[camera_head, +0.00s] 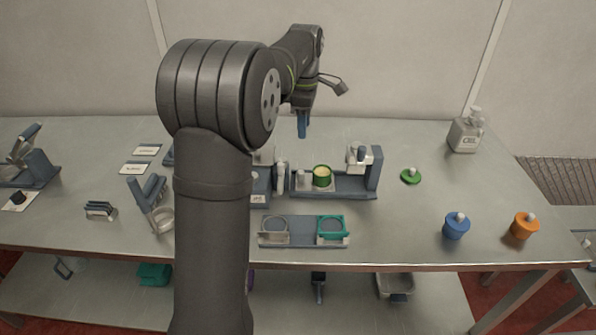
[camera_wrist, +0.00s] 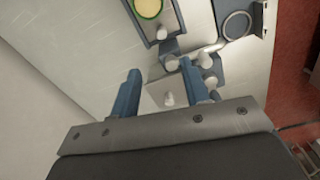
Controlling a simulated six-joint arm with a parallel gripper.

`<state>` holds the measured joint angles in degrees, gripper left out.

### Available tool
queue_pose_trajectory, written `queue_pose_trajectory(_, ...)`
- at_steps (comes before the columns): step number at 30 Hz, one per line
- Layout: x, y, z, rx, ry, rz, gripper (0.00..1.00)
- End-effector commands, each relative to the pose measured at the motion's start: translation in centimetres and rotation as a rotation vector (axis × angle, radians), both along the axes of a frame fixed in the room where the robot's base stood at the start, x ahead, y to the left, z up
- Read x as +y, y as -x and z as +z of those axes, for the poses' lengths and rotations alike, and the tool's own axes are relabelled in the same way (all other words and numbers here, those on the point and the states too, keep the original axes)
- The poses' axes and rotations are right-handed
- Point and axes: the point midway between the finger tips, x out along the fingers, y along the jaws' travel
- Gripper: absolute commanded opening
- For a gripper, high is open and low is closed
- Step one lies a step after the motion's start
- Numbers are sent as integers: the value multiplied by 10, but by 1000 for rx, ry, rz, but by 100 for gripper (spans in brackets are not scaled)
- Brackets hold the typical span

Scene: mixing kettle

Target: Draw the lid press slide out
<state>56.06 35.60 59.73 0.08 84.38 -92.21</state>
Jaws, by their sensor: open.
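The blue-grey press fixture (camera_head: 340,190) stands mid-table, with an upright block carrying a pale press head (camera_head: 358,158) at its right end. A green cup with yellow contents (camera_head: 321,176) sits on its base. The cup also shows at the top of the wrist view (camera_wrist: 148,8). A white knob (camera_wrist: 162,33) stands beside it. I cannot tell for sure which part is the slide. My gripper (camera_head: 302,134) is above the back of the table, behind the fixture, pointing down. In the wrist view my gripper (camera_wrist: 160,88) is open, with nothing held between its fingers.
A green lid (camera_head: 410,176) lies right of the fixture. A tray with a grey ring and a teal ring (camera_head: 303,241) lies in front. Blue (camera_head: 456,227) and orange (camera_head: 524,226) knobbed containers stand front right. A bottle (camera_head: 465,134) stands back right. Table between is clear.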

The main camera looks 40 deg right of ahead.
Motion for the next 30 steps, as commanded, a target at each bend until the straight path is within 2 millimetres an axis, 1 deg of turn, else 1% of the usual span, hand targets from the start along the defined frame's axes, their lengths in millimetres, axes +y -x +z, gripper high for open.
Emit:
queue_pose_trajectory(1,2,-1,0,0,0,76,42)
queue_pose_trajectory(3,3,-3,0,0,1,171,42)
queue_pose_trajectory(6,5,-4,0,0,1,264,42)
queue_pose_trajectory(11,5,-4,-6,1,0,314,42)
queue_pose_trajectory(14,5,-4,-17,1,0,315,42)
queue_pose_trajectory(17,6,-4,-35,2,-2,313,42)
queue_pose_trajectory(30,5,-4,-131,2,-2,312,42)
